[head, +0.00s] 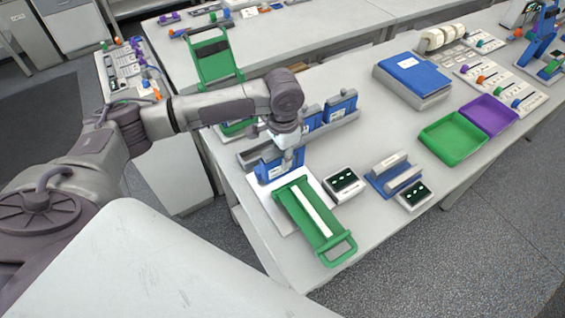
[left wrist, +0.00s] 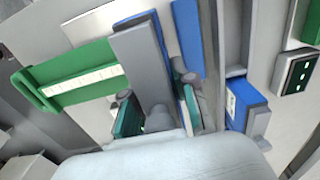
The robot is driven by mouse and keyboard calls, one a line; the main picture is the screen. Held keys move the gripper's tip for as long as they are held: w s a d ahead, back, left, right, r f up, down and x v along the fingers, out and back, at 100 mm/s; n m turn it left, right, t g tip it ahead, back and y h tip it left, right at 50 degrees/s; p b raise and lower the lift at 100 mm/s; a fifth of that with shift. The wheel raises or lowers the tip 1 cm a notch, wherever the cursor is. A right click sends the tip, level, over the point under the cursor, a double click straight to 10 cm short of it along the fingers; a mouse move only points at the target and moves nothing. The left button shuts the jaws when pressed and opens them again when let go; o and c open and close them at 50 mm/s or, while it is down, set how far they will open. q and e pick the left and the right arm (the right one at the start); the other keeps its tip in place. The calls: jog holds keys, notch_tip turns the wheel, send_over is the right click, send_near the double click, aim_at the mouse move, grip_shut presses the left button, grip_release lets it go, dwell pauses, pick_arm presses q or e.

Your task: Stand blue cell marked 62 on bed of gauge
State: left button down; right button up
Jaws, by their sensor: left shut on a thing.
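My left gripper (head: 287,160) points down at the near end of the grey rack, its fingers closed. In the left wrist view its fingers (left wrist: 158,108), with dark teal pads, are shut on a grey upright part. A blue cell (head: 268,172) with a white label is directly under the gripper, by the white plate (head: 262,203); blue also shows beyond the fingers in the left wrist view (left wrist: 187,38). Its number is not readable, and I cannot tell whether it touches the plate. A green frame with a pale strip (head: 303,218) lies beside it. I cannot tell which device is the gauge. My right gripper is not in view.
Blue cells (head: 342,108) stand in the grey rack (head: 345,124) behind. A display box (head: 344,185), a blue cradle (head: 380,184) and another display (head: 413,196) are to the right. Green (head: 453,155) and purple (head: 489,131) trays lie farther right.

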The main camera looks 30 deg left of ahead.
pick_arm(q)
jog(key=shift+a+f, duration=0.1)
jog(key=shift+f, duration=0.1)
notch_tip(320, 180, down, 3)
jog(key=shift+f+p, duration=0.1)
jog(key=shift+p, duration=0.55)
jog(key=shift+f, duration=0.25)
jog(key=shift+f, duration=0.1)
jog(key=c, duration=0.9)
grip_release()
jog(key=shift+c, duration=0.2)
